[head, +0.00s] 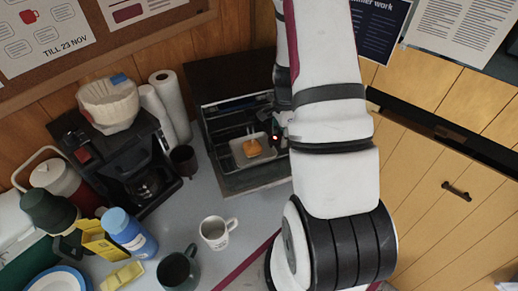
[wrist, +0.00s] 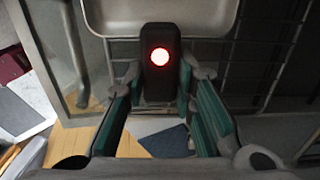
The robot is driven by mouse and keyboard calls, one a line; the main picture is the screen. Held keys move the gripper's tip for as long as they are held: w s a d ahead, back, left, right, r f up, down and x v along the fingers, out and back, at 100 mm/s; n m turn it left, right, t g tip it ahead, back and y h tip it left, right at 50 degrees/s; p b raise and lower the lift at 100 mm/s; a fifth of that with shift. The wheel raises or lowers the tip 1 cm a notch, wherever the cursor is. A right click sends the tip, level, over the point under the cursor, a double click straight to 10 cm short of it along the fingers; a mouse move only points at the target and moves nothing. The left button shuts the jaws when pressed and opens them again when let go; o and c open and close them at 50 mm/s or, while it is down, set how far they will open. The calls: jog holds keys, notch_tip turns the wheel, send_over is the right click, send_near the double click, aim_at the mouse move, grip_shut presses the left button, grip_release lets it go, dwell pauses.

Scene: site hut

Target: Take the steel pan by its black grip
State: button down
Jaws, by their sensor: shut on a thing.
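In the wrist view the pan's edge (wrist: 205,24) crosses the top. Its black grip (wrist: 158,82), with a glowing red round spot, points toward me. My gripper (wrist: 160,92) has its fingers on both sides of the grip and is shut on it. In the head view my arm hides most of the gripper and the oven's right side.
A coffee maker (head: 135,165), paper rolls (head: 172,105) and a dark cup (head: 184,160) stand left of the oven. A white mug (head: 216,232), a dark green mug (head: 178,270) and a blue bottle (head: 128,232) stand in front. Grey counter (head: 195,200) is bare between them.

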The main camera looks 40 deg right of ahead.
jog(key=shift+r, duration=0.1)
jog(key=shift+r+p, duration=0.9)
jog(key=shift+r, duration=1.3)
